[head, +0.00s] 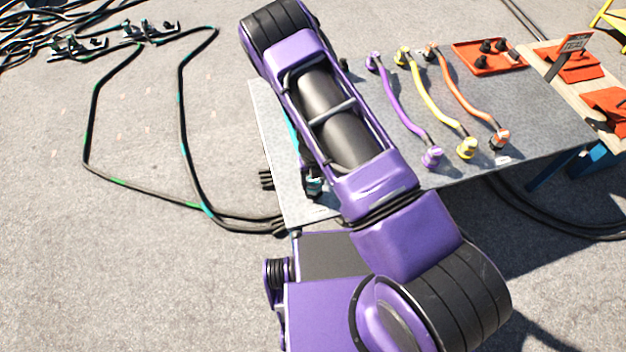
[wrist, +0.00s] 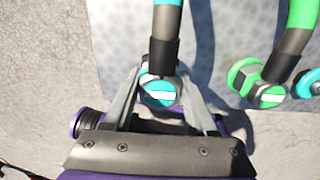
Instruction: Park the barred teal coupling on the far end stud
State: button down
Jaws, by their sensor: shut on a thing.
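In the wrist view, my gripper (wrist: 160,97) is shut on a teal coupling (wrist: 160,90) with a white bar on its face. A black sleeve and teal hose run up from it. A green coupling with a white bar (wrist: 266,93) lies to the right, apart from my gripper. Another teal coupling (wrist: 309,84) is cut off at the right edge. In the head view, a teal coupling (head: 314,187) shows near the table's left edge, beside my arm. My arm hides the gripper and much of the teal hose there. I cannot make out the far end stud.
Purple (head: 403,108), yellow (head: 434,98) and orange (head: 464,92) hoses lie on the grey table (head: 520,115). A red tray (head: 462,62) with dark fittings sits at the back right, near a sign (head: 575,43). Black cables (head: 88,110) lie on the ground at left.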

jog(key=shift+f+b, duration=0.4)
jog(key=shift+f, duration=0.05)
dwell(0.4)
jog(key=shift+c, duration=0.6)
grip_release()
notch_tip(320, 180, up, 18)
jog(key=p, duration=0.4)
jog(key=shift+f, duration=0.25)
